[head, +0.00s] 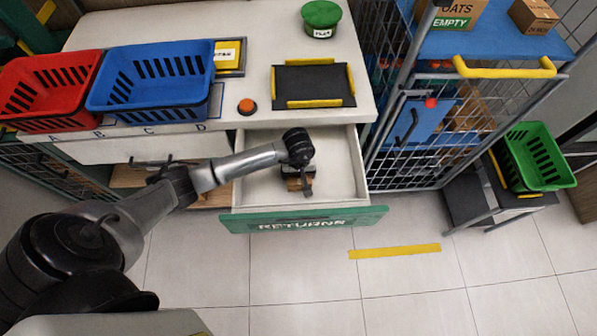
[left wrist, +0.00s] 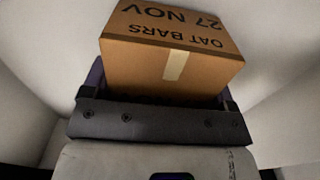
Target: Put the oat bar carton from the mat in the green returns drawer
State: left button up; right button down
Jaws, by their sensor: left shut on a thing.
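The green-fronted returns drawer (head: 340,180) is pulled open below the counter in the head view. My left gripper (head: 300,186) reaches down inside it, over the drawer's floor. It is shut on the oat bar carton (left wrist: 175,55), a brown box marked "OAT BARS 27 NOV" with a strip of tape. In the head view the carton is mostly hidden under my wrist. White drawer walls surround it in the left wrist view. Whether the carton touches the drawer floor I cannot tell. The black mat (head: 313,85) with yellow edge strips lies empty on the counter. My right gripper is not in view.
A red basket (head: 45,88) and a blue basket (head: 150,82) stand on the counter's left. An orange button (head: 247,106) and a green tub (head: 321,17) are also there. A wire cage trolley (head: 415,165) stands close to the drawer's right. A green basket (head: 537,155) sits further right.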

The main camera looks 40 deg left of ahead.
pick_arm(q)
jog(key=shift+f, duration=0.2)
jog(key=o, duration=0.9)
jog(key=shift+r, duration=0.55)
notch_tip(320, 180, up, 11)
jog(key=shift+r+p, duration=0.2)
jog(key=shift+p, duration=0.65)
